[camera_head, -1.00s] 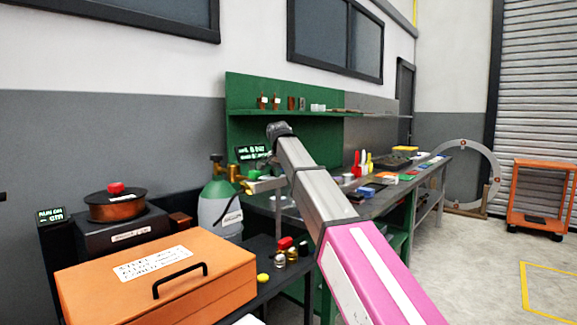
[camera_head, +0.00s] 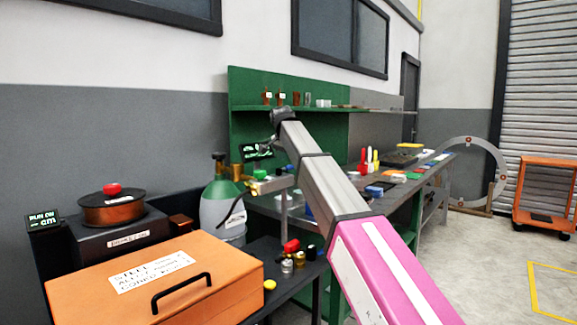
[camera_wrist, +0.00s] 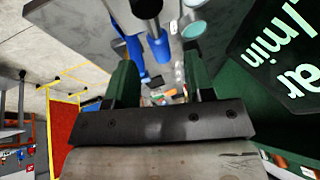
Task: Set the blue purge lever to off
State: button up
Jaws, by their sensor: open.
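My gripper (camera_wrist: 163,88) is open in the wrist view, with its two dark green fingers apart and nothing clearly held between them. Just beyond the fingertips is a blue part (camera_wrist: 134,52), which looks like the purge lever, beside a dark-tipped blue piece (camera_wrist: 158,46). I cannot tell the lever's setting or whether a finger touches it. A dark display (camera_wrist: 278,48) with pale green lettering is close on the right. In the head view the display (camera_head: 257,152) stands beyond the green-topped gas cylinder (camera_head: 222,205). My arm hides the fingers there.
A green bench with a shelf (camera_head: 320,107) stands behind my arm. An orange case (camera_head: 150,282) and a copper-coloured spool (camera_head: 112,209) are at the left. Bottles and blocks crowd the bench at the right. Open floor (camera_head: 470,270) lies at the far right.

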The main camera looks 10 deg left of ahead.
jog(key=shift+x, duration=1.7)
grip_shut()
jog(key=shift+s+d+m+h, duration=0.25)
jog(key=shift+m+h, duration=0.1)
jog(key=shift+m, duration=0.4)
jog(key=shift+s+d+m+h, duration=0.25)
jog(key=shift+m+h, duration=0.1)
jog(key=shift+m, duration=0.4)
grip_release()
jog(key=shift+r, duration=0.1)
jog(key=v, duration=1)
jog(key=shift+r, duration=0.3)
